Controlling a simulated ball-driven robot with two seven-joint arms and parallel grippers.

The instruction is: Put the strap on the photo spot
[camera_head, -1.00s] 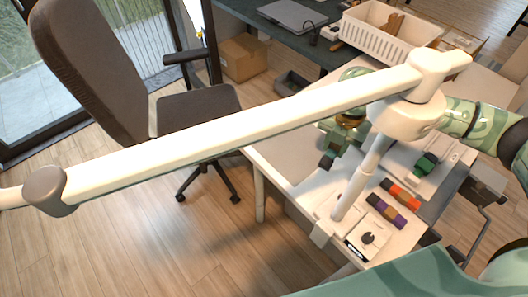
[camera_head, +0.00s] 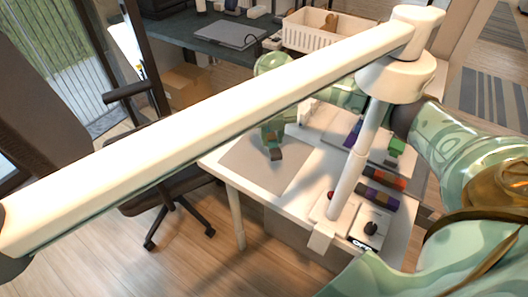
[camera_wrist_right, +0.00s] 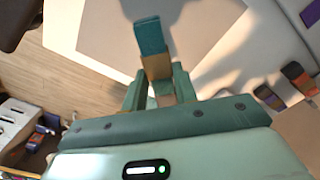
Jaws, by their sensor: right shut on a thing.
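My right gripper (camera_head: 272,141) is over the grey mat, which looks like the photo spot (camera_head: 238,160), on the left part of the white table. It is shut on a short strap (camera_head: 276,154), which looks dark brown in the head view. In the right wrist view the strap (camera_wrist_right: 151,38) is teal at its far end and ochre nearer the jaws, and sticks out ahead of the fingers (camera_wrist_right: 160,92). The mat (camera_wrist_right: 190,25) lies behind it there. I cannot tell whether the strap touches the mat. My left gripper is not in view.
A white pole (camera_head: 358,160) with a long beam (camera_head: 220,120) crosses the head view. Right of the pole lie an orange-and-black strap (camera_head: 388,177) and a purple one (camera_head: 378,197). A knob box (camera_head: 368,232) sits at the front edge. A white basket (camera_head: 315,35) stands behind.

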